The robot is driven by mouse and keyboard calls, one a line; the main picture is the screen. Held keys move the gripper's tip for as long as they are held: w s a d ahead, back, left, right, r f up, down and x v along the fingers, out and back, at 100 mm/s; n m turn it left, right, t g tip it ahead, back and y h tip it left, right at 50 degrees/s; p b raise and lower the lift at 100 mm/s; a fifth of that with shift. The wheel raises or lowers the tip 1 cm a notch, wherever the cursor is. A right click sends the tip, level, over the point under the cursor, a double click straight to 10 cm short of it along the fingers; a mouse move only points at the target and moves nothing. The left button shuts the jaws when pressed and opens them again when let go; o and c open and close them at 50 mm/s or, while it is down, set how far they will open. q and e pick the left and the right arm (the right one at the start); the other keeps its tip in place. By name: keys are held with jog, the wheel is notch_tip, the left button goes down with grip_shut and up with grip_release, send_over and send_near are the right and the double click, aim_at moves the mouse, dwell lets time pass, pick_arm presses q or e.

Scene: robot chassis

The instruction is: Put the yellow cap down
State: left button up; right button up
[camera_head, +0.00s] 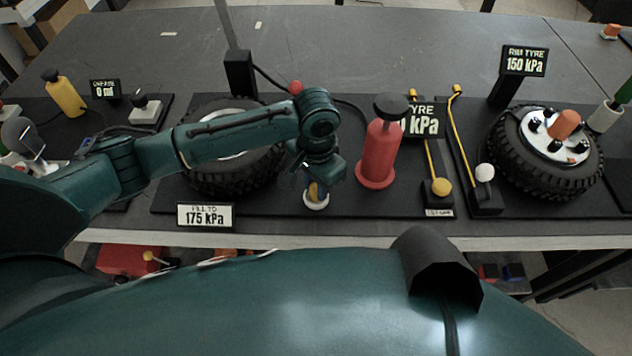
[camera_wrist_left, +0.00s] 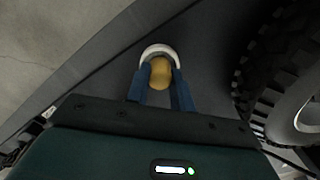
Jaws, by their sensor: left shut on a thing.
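The yellow cap (camera_wrist_left: 160,73) is between the blue fingers of my left gripper (camera_wrist_left: 160,90), which is shut on it. In the head view the cap (camera_head: 314,192) shows as a small yellow patch between the fingers of my left gripper (camera_head: 315,188), partly hidden by the wrist. Just below the cap is a white ring-shaped holder (camera_head: 316,204) on the black mat; it also shows in the left wrist view (camera_wrist_left: 158,50), curving around the far side of the cap. I cannot tell whether cap and holder touch. My right gripper is not in view.
A tyre (camera_head: 225,170) lies left of my gripper, partly behind my arm. A red pump (camera_head: 379,155) with a black knob stands close on the right. A "175 kPa" sign (camera_head: 206,216) is at the front left.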

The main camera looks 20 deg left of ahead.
pick_arm(q)
jog(key=shift+f, duration=0.15)
jog(key=shift+f, duration=0.1)
jog(key=o, duration=1)
jog(key=shift+f, duration=0.1)
jog(key=shift+c, duration=0.2)
notch_tip(320, 180, up, 13)
jog(key=shift+f, duration=0.15)
